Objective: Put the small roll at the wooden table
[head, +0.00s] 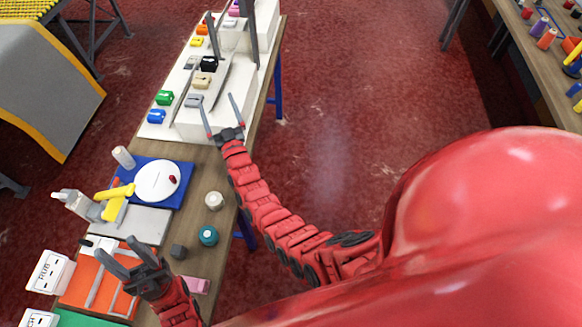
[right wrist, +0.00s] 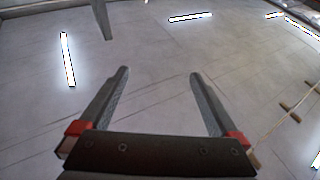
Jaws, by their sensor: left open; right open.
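A small cream roll (head: 214,200) and a small teal roll (head: 208,235) stand on the long wooden table (head: 207,164) at the left; I cannot tell which one is the small roll meant. A second wooden table (head: 521,62), at the upper right, holds spools. My left gripper (head: 115,245) is open and empty above the orange panel, left of both rolls. My right gripper (head: 218,101) is open and empty near the white stepped rack, beyond the rolls. Its open fingers (right wrist: 159,73) also show in the right wrist view, with nothing between them.
The white rack (head: 206,125) holds several coloured blocks. Red floor (head: 340,120) lies open between the tables.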

